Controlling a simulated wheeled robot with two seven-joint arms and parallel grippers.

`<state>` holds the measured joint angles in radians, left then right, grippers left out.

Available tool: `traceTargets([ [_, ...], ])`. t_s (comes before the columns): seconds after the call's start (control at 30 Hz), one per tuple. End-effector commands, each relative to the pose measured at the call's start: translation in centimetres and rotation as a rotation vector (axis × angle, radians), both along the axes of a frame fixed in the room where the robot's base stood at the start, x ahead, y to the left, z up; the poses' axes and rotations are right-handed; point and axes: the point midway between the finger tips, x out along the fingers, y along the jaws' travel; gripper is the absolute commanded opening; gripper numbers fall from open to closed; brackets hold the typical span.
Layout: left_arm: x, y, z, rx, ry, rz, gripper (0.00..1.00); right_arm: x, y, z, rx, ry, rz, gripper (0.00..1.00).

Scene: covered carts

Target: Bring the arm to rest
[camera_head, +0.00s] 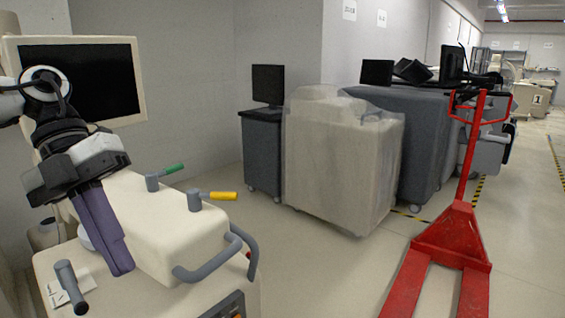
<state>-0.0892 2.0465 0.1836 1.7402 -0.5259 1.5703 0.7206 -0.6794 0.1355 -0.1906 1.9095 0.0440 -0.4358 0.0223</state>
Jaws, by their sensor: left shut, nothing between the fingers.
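My left arm comes in from the left edge. Its gripper (121,268) points down with its long purple-grey fingers shut and empty. My right gripper is not in view.
A monitor (90,80) stands behind my left arm. A dark handle (72,287) and grey rails (240,245) stick out from the machine. A red pallet jack (455,235) stands at right. Covered carts (340,165) line the wall, with open floor in front.

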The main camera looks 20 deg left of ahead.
Motion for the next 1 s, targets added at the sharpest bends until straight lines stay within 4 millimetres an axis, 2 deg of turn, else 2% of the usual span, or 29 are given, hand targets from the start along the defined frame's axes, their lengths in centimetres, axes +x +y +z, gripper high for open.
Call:
traceTargets([
  [0.27,4.7,-3.5,-6.1,-0.44,-0.117,0.187,0.0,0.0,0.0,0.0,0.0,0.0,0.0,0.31],
  [0.47,9.2,-4.8,-12.1,-0.796,-0.208,0.55,0.0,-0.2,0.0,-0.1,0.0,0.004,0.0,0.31],
  [0.63,11.3,-4.2,-18.9,-0.964,-0.219,0.946,0.0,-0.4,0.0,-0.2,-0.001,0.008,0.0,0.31],
  [0.73,11.3,-3.9,-24.0,-0.999,-0.188,1.196,0.0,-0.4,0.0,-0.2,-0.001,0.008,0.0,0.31],
  [0.83,9.9,-4.2,-29.9,-0.989,-0.121,1.455,0.0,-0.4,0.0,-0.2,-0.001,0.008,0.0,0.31],
  [0.93,7.3,-5.5,-36.1,-0.931,-0.012,1.705,0.0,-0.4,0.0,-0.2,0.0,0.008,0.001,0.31],
  [1.0,4.7,-7.3,-40.1,-0.868,0.086,1.861,0.0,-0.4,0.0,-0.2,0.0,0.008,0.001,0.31],
])
